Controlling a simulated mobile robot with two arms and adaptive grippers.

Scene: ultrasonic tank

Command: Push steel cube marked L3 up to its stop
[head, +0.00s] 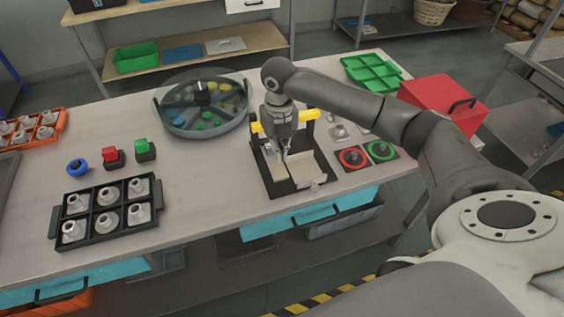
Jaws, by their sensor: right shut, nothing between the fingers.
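My right gripper (286,153) points down over a black fixture (261,178) with pale surfaces, near the front edge of the bench. Its fingers are shut and hold nothing. A small light grey piece (317,187) sits at the fixture's front right edge; I cannot tell whether it is the steel cube. No L3 mark is legible, and the gripper hides part of the fixture. I cannot make out the stop for certain. My left gripper is not in view.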

